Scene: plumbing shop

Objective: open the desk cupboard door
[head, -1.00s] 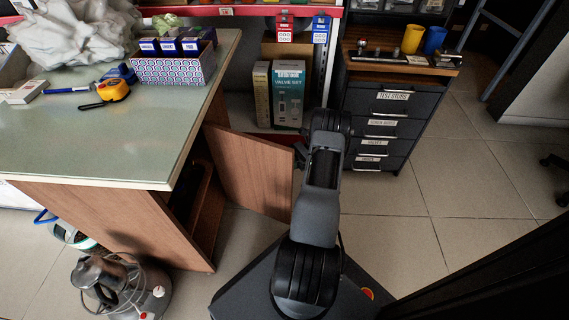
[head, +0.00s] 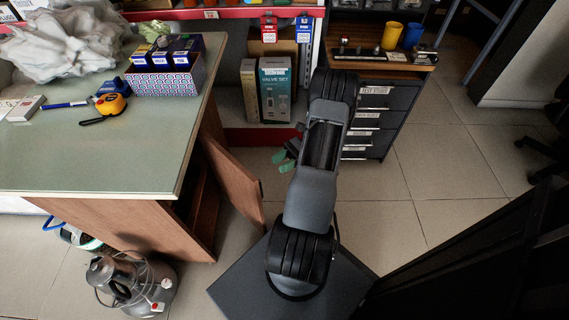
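The desk cupboard door (head: 236,185) is a brown wood-look panel on the right side of the desk (head: 100,140). It stands ajar, swung out from the desk's side, with its free edge toward me. The dark cupboard opening (head: 205,190) shows as a narrow gap between the door and the desk's near panel. My gripper (head: 284,160), with green fingertips, is right of and beyond the door, with floor showing between them. My arm hides part of it. The tips are too small and too covered to tell their spacing. No hold on the door shows.
A metal kettle-like appliance (head: 130,285) stands on the floor at the near left. Valve boxes (head: 272,90) stand on a low red-edged shelf behind my gripper. A drawer cabinet (head: 372,110) stands behind my arm. Tiled floor is open to the right (head: 440,170).

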